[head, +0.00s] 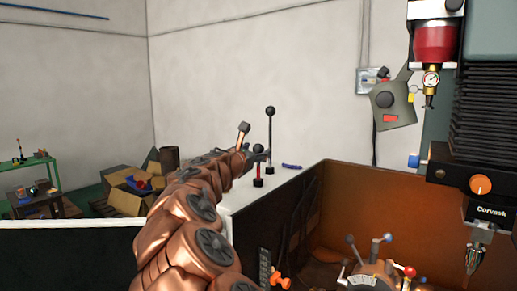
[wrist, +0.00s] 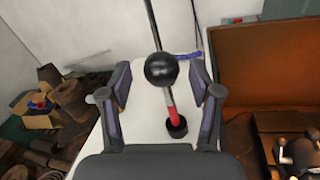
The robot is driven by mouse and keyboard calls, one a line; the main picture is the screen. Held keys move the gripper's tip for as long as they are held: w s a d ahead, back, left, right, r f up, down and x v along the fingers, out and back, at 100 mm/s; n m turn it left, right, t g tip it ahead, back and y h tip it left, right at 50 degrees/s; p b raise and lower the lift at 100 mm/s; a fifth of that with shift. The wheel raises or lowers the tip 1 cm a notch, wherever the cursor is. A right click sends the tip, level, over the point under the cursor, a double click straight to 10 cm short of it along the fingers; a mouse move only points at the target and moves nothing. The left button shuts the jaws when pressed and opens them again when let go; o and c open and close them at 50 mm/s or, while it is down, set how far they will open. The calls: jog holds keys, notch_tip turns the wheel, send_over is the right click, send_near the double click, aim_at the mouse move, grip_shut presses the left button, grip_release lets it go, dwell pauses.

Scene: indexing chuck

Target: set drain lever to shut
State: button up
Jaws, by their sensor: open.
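A short lever with a red rod (head: 258,170) and a black ball knob stands in a dark base on the white top of the machine wall. In the wrist view its black ball (wrist: 161,68) lies between the fingers of my gripper (wrist: 163,78), which is open, with a gap on both sides. In the head view my gripper (head: 254,152) is at the height of this knob. A taller lever with a black ball (head: 270,110) and a dark rod stands just beyond. No label shows which one is the drain lever.
A blue-purple item (head: 291,166) lies on the white top (head: 240,195) near the tall lever. The orange-brown machine bay (head: 355,200) is to the right, with a chuck and several small levers (head: 377,275). Cardboard boxes (head: 130,190) stand at left.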

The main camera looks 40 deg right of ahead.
jog(key=shift+x, duration=0.95)
jog(key=shift+s, duration=0.1)
jog(key=shift+c, duration=0.2)
grip_shut()
